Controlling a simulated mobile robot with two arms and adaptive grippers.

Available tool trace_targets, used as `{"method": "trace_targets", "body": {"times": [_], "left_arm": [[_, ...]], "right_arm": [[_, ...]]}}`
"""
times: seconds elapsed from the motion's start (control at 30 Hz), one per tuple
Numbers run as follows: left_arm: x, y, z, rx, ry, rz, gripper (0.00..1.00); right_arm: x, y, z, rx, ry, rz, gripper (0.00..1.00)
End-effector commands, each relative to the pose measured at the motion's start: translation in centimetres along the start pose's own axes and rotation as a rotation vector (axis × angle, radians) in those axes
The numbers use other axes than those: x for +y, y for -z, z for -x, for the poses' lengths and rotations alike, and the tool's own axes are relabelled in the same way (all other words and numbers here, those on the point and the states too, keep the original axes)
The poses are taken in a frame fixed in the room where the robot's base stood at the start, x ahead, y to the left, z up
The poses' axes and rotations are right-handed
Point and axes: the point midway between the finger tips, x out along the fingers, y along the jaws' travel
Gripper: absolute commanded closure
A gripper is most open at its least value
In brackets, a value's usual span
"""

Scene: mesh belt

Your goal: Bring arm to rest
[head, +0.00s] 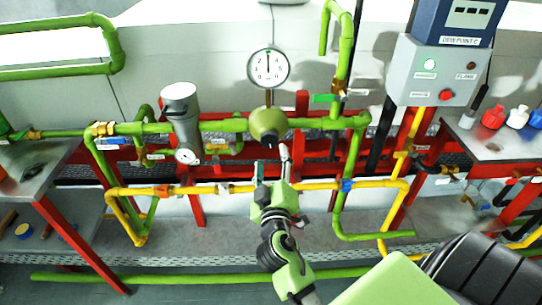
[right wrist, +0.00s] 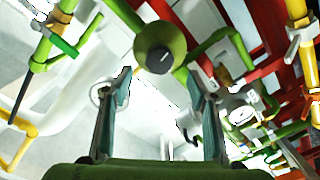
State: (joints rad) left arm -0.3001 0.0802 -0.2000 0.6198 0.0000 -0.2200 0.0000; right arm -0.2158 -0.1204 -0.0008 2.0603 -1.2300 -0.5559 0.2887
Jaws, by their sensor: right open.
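My right arm, green and black, reaches up in the middle of the head view. Its gripper (head: 272,165) is open, with its two fingers apart just below a round green valve body (head: 268,126) on the green pipe. In the right wrist view the two fingers (right wrist: 165,95) stand wide apart with nothing between them. The same green valve body (right wrist: 160,47) with a dark round centre shows beyond the fingertips. I cannot tell if a fingertip touches it. My left gripper does not show.
A round dial gauge (head: 268,67) stands above the valve. A grey cylinder (head: 181,110) is to its left. Yellow pipe (head: 320,186) crosses behind the arm. A grey control box (head: 437,73) is at right. Metal tables (head: 40,165) (head: 500,140) flank the pipework on both sides.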

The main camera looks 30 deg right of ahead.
Motion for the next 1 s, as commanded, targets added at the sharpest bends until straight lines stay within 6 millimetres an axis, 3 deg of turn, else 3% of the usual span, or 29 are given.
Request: {"method": "trace_targets", "body": {"times": [0.47, 0.57, 0.67, 0.77, 0.9, 1.0], "left_arm": [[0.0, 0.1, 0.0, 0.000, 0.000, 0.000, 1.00], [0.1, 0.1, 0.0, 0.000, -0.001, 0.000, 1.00], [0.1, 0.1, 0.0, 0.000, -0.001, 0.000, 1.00], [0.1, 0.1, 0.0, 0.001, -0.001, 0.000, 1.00], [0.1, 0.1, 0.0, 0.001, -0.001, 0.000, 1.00], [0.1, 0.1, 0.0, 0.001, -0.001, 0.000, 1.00]], "right_arm": [[-0.1, -0.1, 0.0, -0.001, 0.003, 0.001, 0.47], [-1.7, -0.8, 0.0, -0.011, 0.036, 0.004, 0.47], [-5.7, -2.9, 0.2, -0.038, 0.122, 0.012, 0.47], [-11.6, -6.5, 1.1, -0.084, 0.254, 0.019, 0.47], [-19.9, -12.8, 4.2, -0.173, 0.450, 0.022, 0.47], [-24.9, -17.7, 7.4, -0.248, 0.577, 0.020, 0.47]]}}
